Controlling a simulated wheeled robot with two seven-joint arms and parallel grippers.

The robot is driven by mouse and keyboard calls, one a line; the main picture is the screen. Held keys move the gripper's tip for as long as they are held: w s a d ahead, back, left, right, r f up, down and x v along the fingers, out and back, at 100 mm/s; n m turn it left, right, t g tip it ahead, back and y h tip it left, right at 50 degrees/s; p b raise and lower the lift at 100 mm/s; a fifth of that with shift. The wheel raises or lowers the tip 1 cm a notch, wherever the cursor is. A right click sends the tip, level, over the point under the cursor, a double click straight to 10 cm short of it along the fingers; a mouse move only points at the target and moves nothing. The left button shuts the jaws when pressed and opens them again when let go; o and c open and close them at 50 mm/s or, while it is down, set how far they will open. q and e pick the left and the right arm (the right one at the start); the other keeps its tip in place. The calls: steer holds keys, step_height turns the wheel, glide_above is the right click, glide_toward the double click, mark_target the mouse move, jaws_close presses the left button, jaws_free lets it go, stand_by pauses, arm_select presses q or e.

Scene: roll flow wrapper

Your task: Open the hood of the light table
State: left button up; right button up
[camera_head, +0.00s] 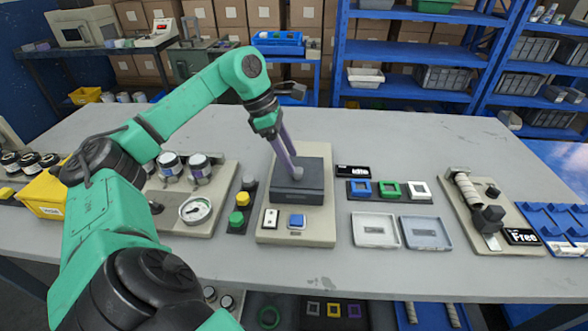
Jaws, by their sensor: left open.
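The light table (265,233) is a beige base near the middle of the table. Its hood (311,183) is a dark grey slab lying flat on the base, closed. A white switch (271,219) and a blue button (296,221) sit in front of the hood. My right gripper is out of view.
Left of the light table are green and yellow buttons (237,218) and a gauge device (196,210). To the right are coloured square frames (389,190), two shallow trays (376,230) and a roller device (482,215). The table's back right is clear.

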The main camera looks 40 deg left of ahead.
mark_target(297, 169)
arm_select(q)
steer(key=x, duration=0.3)
steer(key=shift+d+f, duration=0.1)
jaws_close()
stand_by(1.3)
